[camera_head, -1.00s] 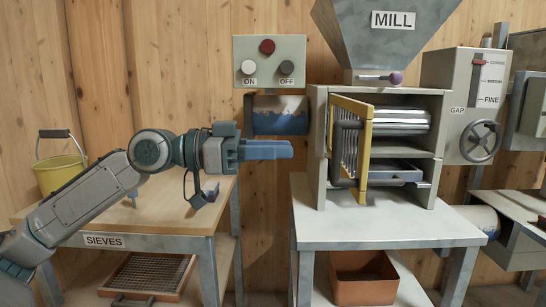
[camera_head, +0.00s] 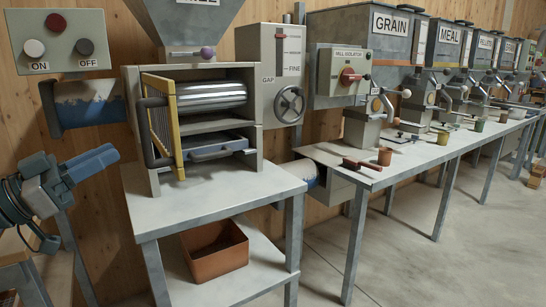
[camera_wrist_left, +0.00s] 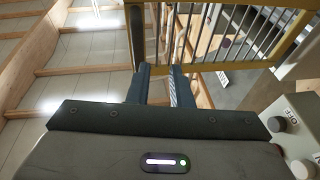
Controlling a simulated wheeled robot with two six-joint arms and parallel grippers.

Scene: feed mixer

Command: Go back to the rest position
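My left gripper (camera_head: 112,156) shows at the left edge of the head view, with blue fingers pointing right and slightly up. It is left of the mill (camera_head: 192,120) and its yellow-framed guard (camera_head: 163,120), apart from both. In the left wrist view the two fingers (camera_wrist_left: 160,88) stand apart with a narrow gap and nothing between them. The guard's bars (camera_wrist_left: 228,42) show beyond the fingertips. My right gripper is in neither view.
The mill's grey table (camera_head: 215,198) has bare top in front, and an orange bin (camera_head: 215,255) sits on its lower shelf. A switch box (camera_head: 62,40) is on the wall. A long bench (camera_head: 415,155) with several hoppers runs right. Open floor (camera_head: 430,260) lies before it.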

